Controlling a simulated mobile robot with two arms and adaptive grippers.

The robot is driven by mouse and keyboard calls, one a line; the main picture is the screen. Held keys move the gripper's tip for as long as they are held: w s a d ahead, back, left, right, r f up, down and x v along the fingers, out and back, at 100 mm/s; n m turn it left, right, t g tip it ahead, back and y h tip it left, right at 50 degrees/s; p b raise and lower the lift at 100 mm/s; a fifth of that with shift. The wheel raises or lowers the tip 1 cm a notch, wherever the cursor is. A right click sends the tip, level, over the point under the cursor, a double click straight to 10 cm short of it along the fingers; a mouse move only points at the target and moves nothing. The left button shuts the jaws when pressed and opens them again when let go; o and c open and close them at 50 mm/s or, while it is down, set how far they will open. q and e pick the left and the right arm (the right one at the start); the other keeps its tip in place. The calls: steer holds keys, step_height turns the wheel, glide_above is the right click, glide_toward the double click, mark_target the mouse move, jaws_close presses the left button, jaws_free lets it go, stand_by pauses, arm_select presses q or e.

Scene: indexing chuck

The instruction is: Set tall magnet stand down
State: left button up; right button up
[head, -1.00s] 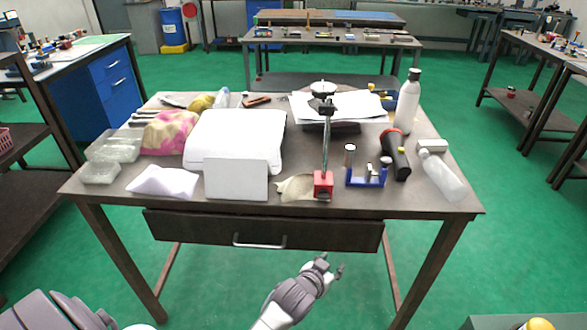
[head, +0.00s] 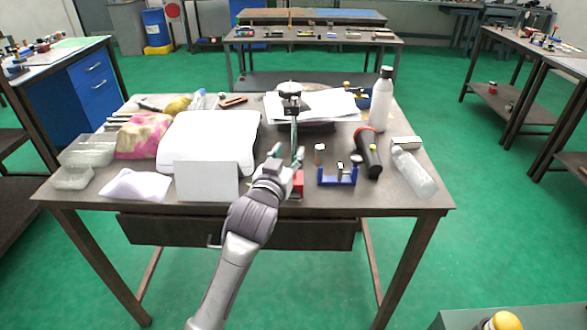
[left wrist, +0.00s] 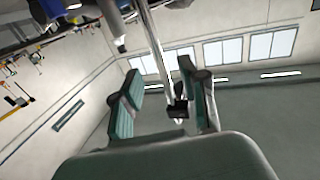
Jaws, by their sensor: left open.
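The tall magnet stand has a red base (head: 298,184), a thin upright metal post (head: 294,132) and a round dial (head: 290,87) at its top. It stands upright near the front edge of the table, the base partly hidden behind my left gripper. My left gripper (head: 287,154) is open at the post, below the dial. In the left wrist view, the post (left wrist: 157,45) runs between the two spread fingers of my left gripper (left wrist: 163,100). I cannot tell whether either finger touches it. My right gripper is not in view.
A blue holder (head: 337,181) and a black flashlight (head: 368,153) are right of the stand. A white box (head: 207,182) is left of it. The table's front edge is close.

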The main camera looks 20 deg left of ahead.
mark_target(293, 143)
arm_select(q)
steer(key=shift+w+f+p, duration=0.1)
steer(key=shift+w+p, duration=0.6)
steer(key=shift+w, duration=2.05)
jaws_close()
steer(key=shift+r, duration=0.3)
